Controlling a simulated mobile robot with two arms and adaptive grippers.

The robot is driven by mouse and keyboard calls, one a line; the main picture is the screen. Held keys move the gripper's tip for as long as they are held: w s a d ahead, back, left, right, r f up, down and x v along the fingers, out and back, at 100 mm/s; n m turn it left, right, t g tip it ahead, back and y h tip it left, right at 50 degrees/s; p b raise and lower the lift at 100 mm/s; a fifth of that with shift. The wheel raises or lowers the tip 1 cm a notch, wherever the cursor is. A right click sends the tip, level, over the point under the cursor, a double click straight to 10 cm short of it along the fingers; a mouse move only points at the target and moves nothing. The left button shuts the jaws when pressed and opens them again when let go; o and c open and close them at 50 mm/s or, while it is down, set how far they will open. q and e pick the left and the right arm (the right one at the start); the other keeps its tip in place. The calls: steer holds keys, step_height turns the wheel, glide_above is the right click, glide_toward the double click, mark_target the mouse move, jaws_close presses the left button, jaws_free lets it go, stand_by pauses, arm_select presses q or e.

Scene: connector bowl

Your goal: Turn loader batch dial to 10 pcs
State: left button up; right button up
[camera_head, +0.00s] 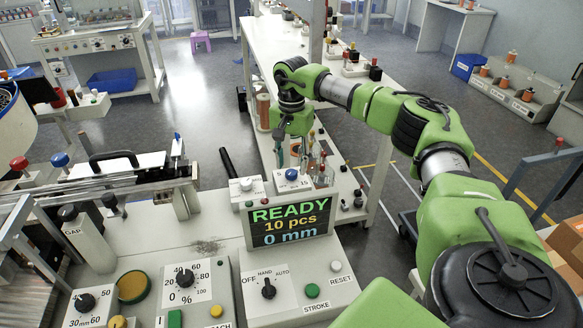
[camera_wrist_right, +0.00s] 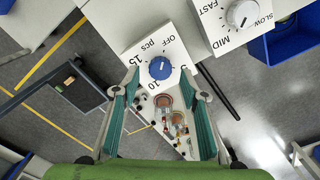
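The batch dial is a blue knob (camera_head: 291,174) on a white labelled plate, just above the display. In the right wrist view the blue knob (camera_wrist_right: 160,68) shows between my fingers, with the labels OFF, 5, 10 and 15 pcs around it. I cannot surely tell where its pointer stands. The display (camera_head: 290,222) reads READY, 10 pcs, 0 mm. My right gripper (camera_head: 291,158) points down above the dial, and its green fingers (camera_wrist_right: 160,82) are apart on both sides of the knob, seemingly not touching it. My left gripper is not in view.
A white speed knob (camera_head: 246,184) with SLOW, MID and FAST labels is left of the dial. A mode knob (camera_head: 268,288), green STROKE button (camera_head: 312,290) and RESET button (camera_head: 336,266) lie in front of the display.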

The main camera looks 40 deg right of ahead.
mark_target(291, 174)
steer(key=shift+f, duration=1.25)
steer(key=c, duration=1.1)
steer(key=shift+r, duration=0.1)
